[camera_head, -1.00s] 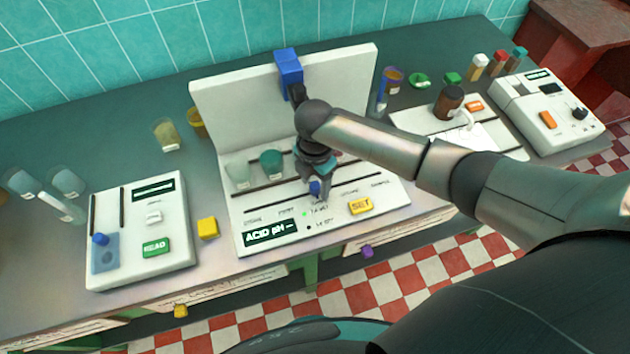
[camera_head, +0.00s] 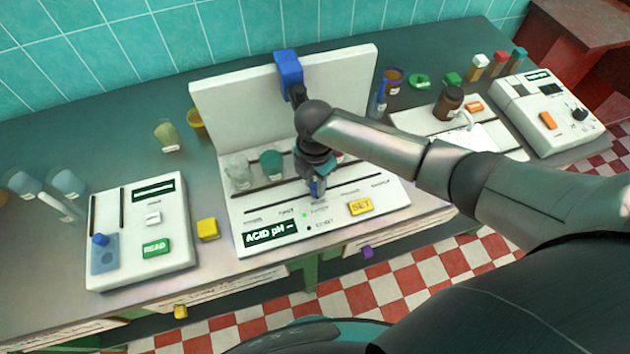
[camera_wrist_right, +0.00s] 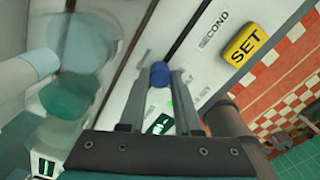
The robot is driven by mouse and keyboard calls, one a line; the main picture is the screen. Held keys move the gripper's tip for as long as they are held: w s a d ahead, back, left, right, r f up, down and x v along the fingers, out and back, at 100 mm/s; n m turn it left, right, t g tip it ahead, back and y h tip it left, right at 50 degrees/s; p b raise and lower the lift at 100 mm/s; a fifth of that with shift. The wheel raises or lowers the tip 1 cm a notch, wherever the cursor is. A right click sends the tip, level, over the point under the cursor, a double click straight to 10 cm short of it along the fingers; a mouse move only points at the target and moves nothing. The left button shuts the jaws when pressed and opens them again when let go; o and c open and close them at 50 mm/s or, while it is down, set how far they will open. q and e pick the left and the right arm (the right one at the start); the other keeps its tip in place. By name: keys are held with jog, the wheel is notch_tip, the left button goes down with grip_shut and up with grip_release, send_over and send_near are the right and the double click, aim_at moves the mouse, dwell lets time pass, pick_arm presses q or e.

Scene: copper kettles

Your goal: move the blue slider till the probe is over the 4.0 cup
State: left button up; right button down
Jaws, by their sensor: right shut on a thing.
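The blue slider (camera_head: 316,188) is a small knob in a slot of the white ACID pH station (camera_head: 330,218). It also shows in the right wrist view (camera_wrist_right: 159,72). My right gripper (camera_wrist_right: 160,82) is shut on it, one finger on each side. A clear cup (camera_head: 238,172) and a teal cup (camera_head: 271,163) stand left of my right arm on the station. A reddish one (camera_head: 338,156) shows partly beside the arm. I cannot read the cups' values. The blue block (camera_head: 288,68) sits atop the back panel; the probe is not clearly visible behind my arm. My left gripper is out of view.
A yellow SET button (camera_head: 360,206) lies right of the slider. A READ device (camera_head: 140,235) stands at the left, with a yellow cube (camera_head: 208,228) between. Glassware stands on the far left and behind. Another device (camera_head: 545,115) is at the right.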

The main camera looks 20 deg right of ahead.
jog(key=shift+d, duration=0.1)
dwell(0.7)
jog(key=d+p, duration=0.1)
jog(key=d, duration=0.6)
jog(key=shift+w+d+p, duration=0.15)
jog(key=shift+d+p, duration=0.2)
jog(key=shift+p, duration=0.05)
jog(key=c, duration=0.6)
grip_release()
jog(key=shift+r, duration=0.1)
notch_tip(320, 180, up, 15)
jog(key=p, duration=0.1)
